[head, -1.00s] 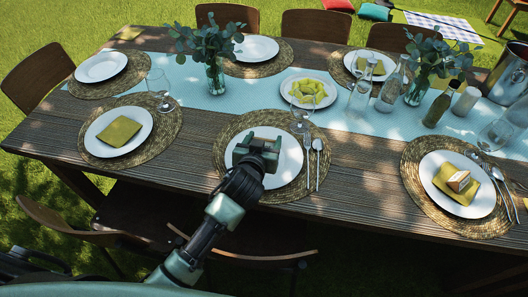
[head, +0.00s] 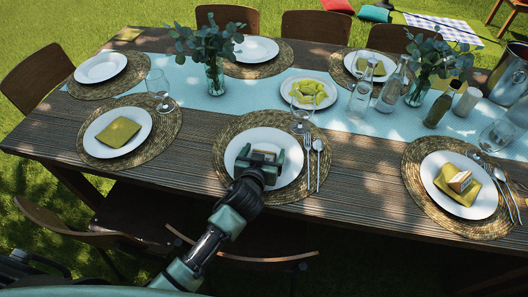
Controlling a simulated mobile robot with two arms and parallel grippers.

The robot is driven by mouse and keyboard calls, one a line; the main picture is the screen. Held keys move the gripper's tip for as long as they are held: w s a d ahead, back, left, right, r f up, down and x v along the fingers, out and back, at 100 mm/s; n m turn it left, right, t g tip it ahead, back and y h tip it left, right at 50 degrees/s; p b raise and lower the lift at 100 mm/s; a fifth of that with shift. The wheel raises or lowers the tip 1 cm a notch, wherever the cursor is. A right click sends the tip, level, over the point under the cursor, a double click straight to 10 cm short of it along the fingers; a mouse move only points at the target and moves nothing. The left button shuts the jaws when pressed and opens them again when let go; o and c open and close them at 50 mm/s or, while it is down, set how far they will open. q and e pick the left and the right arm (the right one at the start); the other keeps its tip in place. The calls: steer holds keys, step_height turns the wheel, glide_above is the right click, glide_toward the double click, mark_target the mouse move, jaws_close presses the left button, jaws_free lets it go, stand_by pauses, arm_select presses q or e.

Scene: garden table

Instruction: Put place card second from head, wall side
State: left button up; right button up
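My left gripper (head: 262,158) is over the white plate (head: 288,143) in the middle of the table's near side. Its two teal fingers stand apart, with a small tan piece (head: 264,156), which looks like a place card, between them. I cannot tell whether the fingers press on it or whether it rests on the plate. Another place card (head: 460,181) stands on the yellow-green napkin (head: 447,187) on the near right plate. My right gripper is not in view.
A fork (head: 308,144) and spoon (head: 318,148) lie right of the middle plate, with a wine glass (head: 302,113) behind. The near left plate holds a napkin (head: 118,131).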

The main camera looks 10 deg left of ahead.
arm_select(q)
steer(key=shift+r, duration=0.15)
steer(key=v, duration=1.2)
